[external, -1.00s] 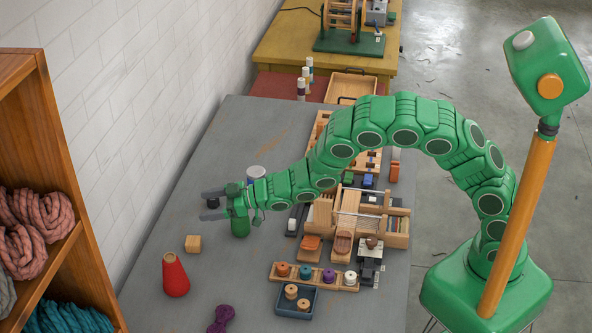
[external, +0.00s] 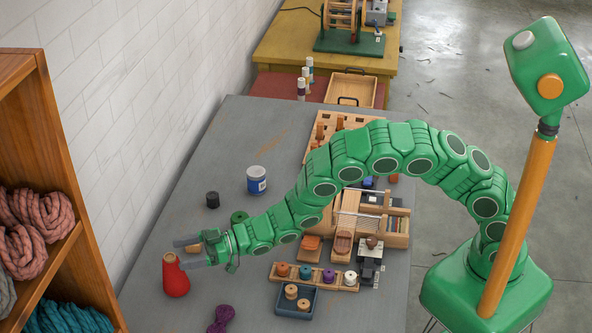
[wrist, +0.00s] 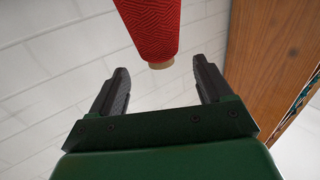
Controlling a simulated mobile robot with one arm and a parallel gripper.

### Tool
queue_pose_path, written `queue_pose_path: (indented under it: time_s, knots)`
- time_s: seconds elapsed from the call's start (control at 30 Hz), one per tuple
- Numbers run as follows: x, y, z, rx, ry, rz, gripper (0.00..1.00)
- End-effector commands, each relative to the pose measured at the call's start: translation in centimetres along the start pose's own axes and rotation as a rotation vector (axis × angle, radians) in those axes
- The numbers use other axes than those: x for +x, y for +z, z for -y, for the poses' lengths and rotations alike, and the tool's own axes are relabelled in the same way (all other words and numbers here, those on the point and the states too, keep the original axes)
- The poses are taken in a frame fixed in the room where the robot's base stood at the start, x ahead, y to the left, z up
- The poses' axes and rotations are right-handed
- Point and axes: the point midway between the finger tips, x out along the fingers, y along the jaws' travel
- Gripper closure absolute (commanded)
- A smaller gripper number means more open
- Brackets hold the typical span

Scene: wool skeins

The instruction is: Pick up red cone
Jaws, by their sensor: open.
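The red cone (external: 175,278) stands upright on the grey table near its left edge, its pale narrow tip up. In the wrist view the red cone (wrist: 152,28) shows in front of the jaws, its tip end between and just beyond the fingertips. My gripper (external: 180,253) is open and empty. In the external view its two grey fingers reach left at the height of the cone's top, one seen behind it and one overlapping its upper right side. In the wrist view the fingers of my gripper (wrist: 159,76) are spread apart. I cannot tell whether they touch the cone.
A purple skein (external: 221,318) lies to the right of the cone. A blue tray (external: 297,313) and a wooden spool rack (external: 340,285) stand further right. A black jar (external: 212,200) and a white-blue can (external: 256,181) stand behind. A wooden shelf (external: 65,150) rises at left.

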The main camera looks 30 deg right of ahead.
Motion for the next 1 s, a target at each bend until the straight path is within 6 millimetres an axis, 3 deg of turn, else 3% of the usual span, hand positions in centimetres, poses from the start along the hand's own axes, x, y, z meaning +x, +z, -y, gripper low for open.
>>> queue_pose_path:
  time_s: [0.5, 0.83, 1.0]
  knots:
    - [4.4, 0.8, 0.2, 0.001, 0.000, -0.001, 0.21]
    - [5.0, 0.8, 0.2, 0.000, 0.001, 0.002, 0.21]
    - [5.0, 0.8, 0.2, 0.000, 0.001, 0.001, 0.45]
